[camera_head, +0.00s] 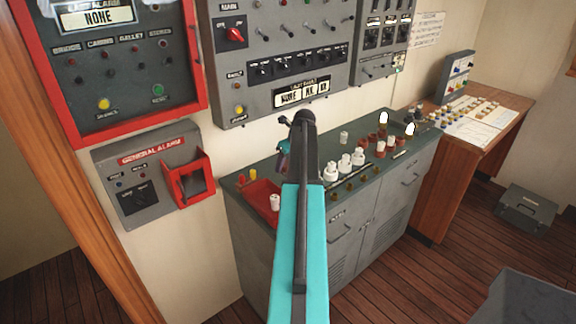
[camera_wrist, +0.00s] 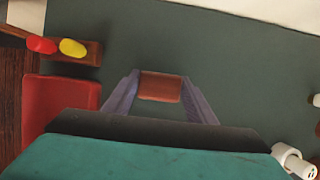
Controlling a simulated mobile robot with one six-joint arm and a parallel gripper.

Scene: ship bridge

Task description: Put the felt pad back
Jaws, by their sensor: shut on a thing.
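My gripper (camera_wrist: 160,95) is shut on a small reddish-brown piece (camera_wrist: 160,87), held between both fingertips above the dark green counter top in the wrist view. Its face looks plain; I cannot tell for sure whether it is the felt pad. In the head view my gripper (camera_head: 283,160) points down over the counter's left part, and my arm hides much of it and the held piece. No other thing is clearly a felt pad.
A red tray (camera_head: 250,192) lies at the counter's left end, with a white cylinder (camera_head: 275,202) by it. Red and yellow pegs (camera_wrist: 72,47) stand in a wooden holder behind it. Several white and brown fuses (camera_head: 358,160) stand to the right. Grey panels (camera_head: 285,90) rise behind the counter.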

